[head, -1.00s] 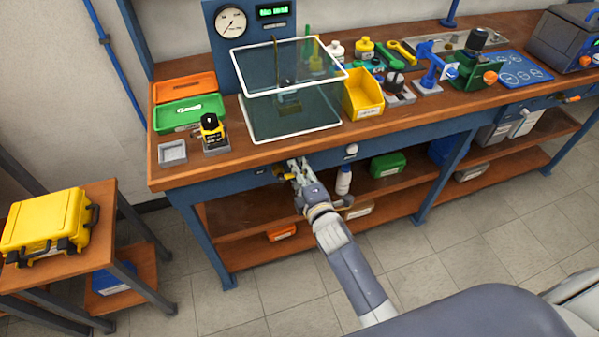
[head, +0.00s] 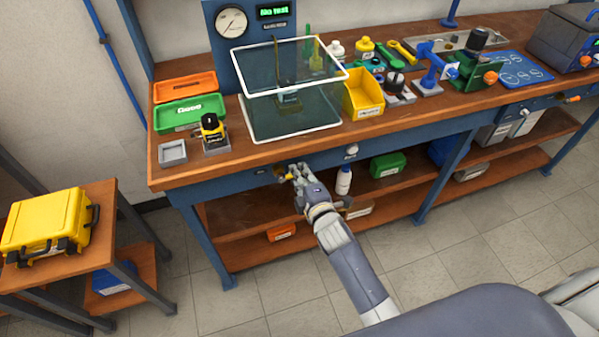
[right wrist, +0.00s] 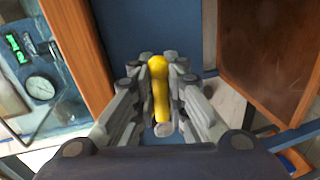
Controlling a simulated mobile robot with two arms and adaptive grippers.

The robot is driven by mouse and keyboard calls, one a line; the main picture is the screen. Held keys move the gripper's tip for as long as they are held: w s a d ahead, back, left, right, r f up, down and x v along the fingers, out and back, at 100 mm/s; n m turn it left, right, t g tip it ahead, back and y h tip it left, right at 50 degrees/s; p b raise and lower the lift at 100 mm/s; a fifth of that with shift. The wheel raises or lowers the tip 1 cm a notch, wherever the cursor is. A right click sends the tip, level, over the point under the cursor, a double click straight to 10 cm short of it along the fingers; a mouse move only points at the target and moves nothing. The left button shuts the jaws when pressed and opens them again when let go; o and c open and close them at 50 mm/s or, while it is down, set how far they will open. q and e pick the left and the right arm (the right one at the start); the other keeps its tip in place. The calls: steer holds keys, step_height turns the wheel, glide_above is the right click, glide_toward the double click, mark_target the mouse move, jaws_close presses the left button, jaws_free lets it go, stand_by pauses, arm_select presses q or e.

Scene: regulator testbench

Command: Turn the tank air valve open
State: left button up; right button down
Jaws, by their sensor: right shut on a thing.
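The tank air valve has a yellow handle (right wrist: 158,88), which in the right wrist view stands lengthwise between my right gripper's fingers. In the head view the valve (head: 280,171) is on the blue front rail of the bench, below the clear tank (head: 292,138), and the gripper partly hides it. My right gripper (right wrist: 160,100) is shut on the yellow handle; it also shows at the rail in the head view (head: 290,174). My left gripper is not in view.
A gauge (head: 232,22) and a green-lit display (head: 272,12) sit on the panel behind the tank. A white knob (head: 351,150) is on the rail to the right. A white bottle (head: 344,181) stands on the shelf below. Clear floor lies in front.

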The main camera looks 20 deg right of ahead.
steer(key=a+f+m+y+b, duration=0.1)
steer(key=m, duration=0.3)
steer(key=a+f+m+y+b, duration=0.1)
steer(key=f+m, duration=0.1)
steer(key=m, duration=0.2)
steer(key=a+f+m+t+y+b, duration=0.1)
steer(key=f+m, duration=0.1)
steer(key=m, duration=0.1)
steer(key=shift+s+a+f+m, duration=0.15)
steer(key=shift+a+m, duration=0.25)
steer(key=shift+a+m+t+b, duration=0.15)
steer(key=shift+a+m+b, duration=0.15)
steer(key=shift+m, duration=0.5)
steer(key=shift+a+m+t+b, duration=0.2)
steer(key=shift+a+m, duration=0.2)
steer(key=shift+m, duration=0.4)
steer(key=shift+s, duration=0.1)
steer(key=c, duration=1.7)
jaws_free()
steer(key=shift+o, duration=0.5)
